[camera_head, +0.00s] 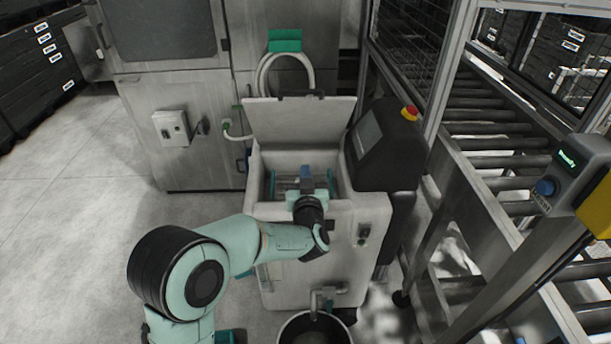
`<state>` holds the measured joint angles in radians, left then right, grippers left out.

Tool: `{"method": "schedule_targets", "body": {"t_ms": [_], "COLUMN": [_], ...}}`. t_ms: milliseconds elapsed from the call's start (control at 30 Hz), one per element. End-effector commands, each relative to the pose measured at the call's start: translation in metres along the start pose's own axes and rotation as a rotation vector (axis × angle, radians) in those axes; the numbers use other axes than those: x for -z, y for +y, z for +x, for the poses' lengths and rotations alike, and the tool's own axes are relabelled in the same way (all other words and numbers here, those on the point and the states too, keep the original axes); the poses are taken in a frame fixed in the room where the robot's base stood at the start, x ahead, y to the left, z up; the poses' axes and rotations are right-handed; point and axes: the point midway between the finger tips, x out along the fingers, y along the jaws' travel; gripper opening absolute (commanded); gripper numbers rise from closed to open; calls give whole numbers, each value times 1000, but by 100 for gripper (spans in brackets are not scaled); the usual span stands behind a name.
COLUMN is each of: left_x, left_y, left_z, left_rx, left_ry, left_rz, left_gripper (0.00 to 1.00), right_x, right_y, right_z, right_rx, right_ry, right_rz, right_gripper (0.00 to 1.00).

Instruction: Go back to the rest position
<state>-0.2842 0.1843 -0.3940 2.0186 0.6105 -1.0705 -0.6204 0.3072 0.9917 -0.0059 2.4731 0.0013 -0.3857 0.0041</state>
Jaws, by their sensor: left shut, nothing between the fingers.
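My left arm comes in from the lower left and reaches over the front of a grey washer tub (348,207). My left gripper (306,174) is over or just inside the tub's opening, near a blue part. The gripper is shut with nothing visible held, and its fingertips are small and hard to make out. The tub's lid (299,122) stands open behind it. My right gripper does not show.
A black screen unit (385,147) with a red and yellow emergency button (410,113) stands right of the tub. A roller conveyor (490,150) runs along the right. A round black-rimmed bucket (315,328) stands in front. Open floor (70,210) lies to the left.

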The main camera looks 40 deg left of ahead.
Motion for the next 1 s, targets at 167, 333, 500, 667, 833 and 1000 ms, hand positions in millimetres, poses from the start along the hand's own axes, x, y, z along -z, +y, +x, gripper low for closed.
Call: {"method": "schedule_targets", "body": {"t_ms": [167,333,500,667,833,1000], "left_x": [0,0,-1,-33,-125,-227], "left_y": [0,0,1,14,39,49], "left_z": [-1,0,0,-4,-26,-71], "left_rx": [0,0,-2,-52,-179,-294], "left_ry": [0,0,-2,-66,-264,-522], "left_rz": [0,0,1,31,94,137], "left_gripper": [0,0,0,0,0,0], "right_x": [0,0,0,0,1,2], "right_y": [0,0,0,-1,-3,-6], "right_z": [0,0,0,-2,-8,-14], "right_rx": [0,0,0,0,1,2], "right_ry": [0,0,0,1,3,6], "right_rz": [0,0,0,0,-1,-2], "right_gripper": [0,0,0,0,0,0]}}
